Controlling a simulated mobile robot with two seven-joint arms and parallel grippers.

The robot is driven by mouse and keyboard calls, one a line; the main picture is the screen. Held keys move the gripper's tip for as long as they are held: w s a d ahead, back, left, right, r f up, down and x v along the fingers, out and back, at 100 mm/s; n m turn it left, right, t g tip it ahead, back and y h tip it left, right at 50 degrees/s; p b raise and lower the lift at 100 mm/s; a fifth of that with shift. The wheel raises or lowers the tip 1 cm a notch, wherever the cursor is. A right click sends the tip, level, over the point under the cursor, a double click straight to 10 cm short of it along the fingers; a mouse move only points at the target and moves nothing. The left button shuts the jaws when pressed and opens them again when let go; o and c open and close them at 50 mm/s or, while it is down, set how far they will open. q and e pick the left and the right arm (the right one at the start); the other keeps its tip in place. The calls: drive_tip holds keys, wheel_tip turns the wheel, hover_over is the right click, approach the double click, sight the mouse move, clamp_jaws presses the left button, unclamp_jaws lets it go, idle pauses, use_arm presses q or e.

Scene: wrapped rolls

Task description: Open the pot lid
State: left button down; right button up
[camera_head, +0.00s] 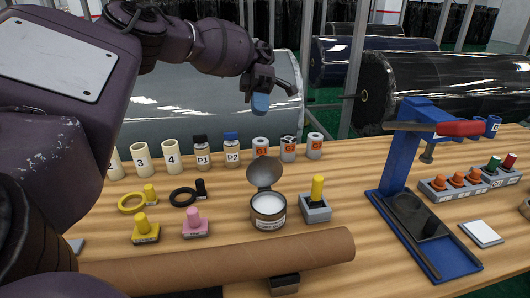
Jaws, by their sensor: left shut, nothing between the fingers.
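The pot (268,215) is a small metal can with a pale label and white contents, standing on the wooden table. Its round grey lid (264,172) stands tilted up at the back of the rim, so the pot is open. My left gripper (260,104), with a blue fingertip, is shut and empty. It hangs in the air behind and above the lid, apart from it. My right gripper is not in view.
A cardboard tube (230,259) lies in front of the pot. A grey block with a yellow handle (317,188) stands right of the pot, pink (193,222) and yellow (145,230) stamps left. A blue press (396,165) stands further right. Numbered cylinders (142,157) and jars line the back.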

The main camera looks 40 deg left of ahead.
use_arm(q)
drive_tip(key=s+d+f+m+t+y+p, duration=0.2)
drive_tip(key=s+d+f+m+y+p, duration=0.5)
drive_tip(key=d+f+y, duration=0.5)
drive_tip(key=n+t+y+p, duration=0.1)
drive_tip(key=n+t+y, duration=0.25)
drive_tip(key=t, duration=0.35)
approach(262, 174)
drive_tip(key=shift+n+h, duration=0.25)
drive_tip(key=shift+n, duration=0.1)
drive_tip(key=x, duration=0.5)
drive_tip(key=shift+a, duration=0.2)
